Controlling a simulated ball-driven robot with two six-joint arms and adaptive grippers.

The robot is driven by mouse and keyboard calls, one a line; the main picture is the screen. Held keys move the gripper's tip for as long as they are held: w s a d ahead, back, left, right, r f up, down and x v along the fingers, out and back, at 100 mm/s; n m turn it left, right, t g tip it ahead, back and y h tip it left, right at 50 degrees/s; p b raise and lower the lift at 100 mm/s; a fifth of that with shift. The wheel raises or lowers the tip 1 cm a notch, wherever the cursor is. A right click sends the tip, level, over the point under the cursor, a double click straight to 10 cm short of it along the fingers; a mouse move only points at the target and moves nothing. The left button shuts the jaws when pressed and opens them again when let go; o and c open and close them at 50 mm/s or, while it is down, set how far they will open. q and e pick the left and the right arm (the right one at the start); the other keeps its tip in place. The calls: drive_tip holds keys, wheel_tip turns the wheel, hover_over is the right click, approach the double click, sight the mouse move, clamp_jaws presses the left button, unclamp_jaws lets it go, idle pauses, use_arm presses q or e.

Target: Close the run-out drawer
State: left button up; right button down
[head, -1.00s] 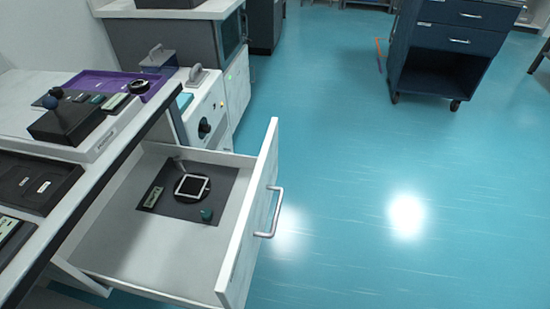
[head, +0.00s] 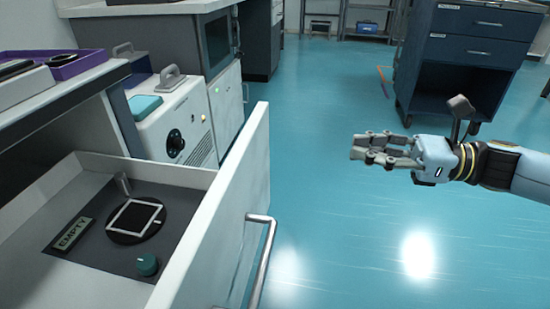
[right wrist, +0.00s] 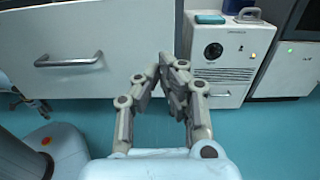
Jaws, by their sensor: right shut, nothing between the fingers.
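The run-out drawer (head: 208,224) stands pulled out from under the white bench. Its white front panel carries a grey bar handle (head: 263,250) on the outer face.
A white box instrument (head: 178,125) stands beyond the drawer. The bench (head: 60,92) is at the left. A dark blue wheeled cabinet (head: 465,55) stands at the back right. The teal floor (head: 340,230) right of the drawer is clear apart from my arm.

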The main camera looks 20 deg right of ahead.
sight(266, 140)
drive_tip(key=b+x, duration=0.3)
drive_tip(key=x, duration=0.9)
drive_tip(key=shift+w+a, duration=0.2)
drive_tip(key=shift+w, duration=0.05)
use_arm(q)
drive_tip(key=w+d+r, duration=0.2)
drive_tip(key=w+r, duration=0.4)
drive_tip(key=w, duration=0.1)
drive_tip(key=shift+d+r, duration=0.15)
drive_tip(key=shift+r, duration=0.2)
use_arm(e)
drive_tip(key=shift+w+a, duration=0.35)
drive_tip(key=shift+a, duration=0.15)
use_arm(q)
drive_tip(key=shift+w, duration=0.15)
use_arm(e)
drive_tip(key=shift+a, duration=0.15)
